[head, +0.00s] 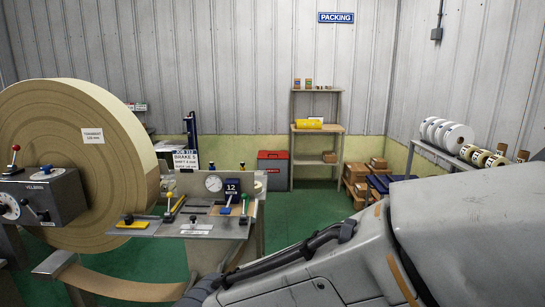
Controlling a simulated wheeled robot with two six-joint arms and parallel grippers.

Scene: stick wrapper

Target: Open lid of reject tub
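I cannot make out a tub marked as reject in the head view. A red and dark grey box (273,168) with a small pale label stands at the back, left of the wooden shelf; I cannot tell if it is the tub, nor read its label. My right arm fills the lower right of the view, and its far end runs out past the bottom edge.
A huge brown paper roll (45,125) stands at the left behind a control box (40,198). A steel bench (215,228) with small tools is in the middle. A wooden shelf (316,127) and stacked cartons (358,172) stand behind. Green floor (300,215) is clear between.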

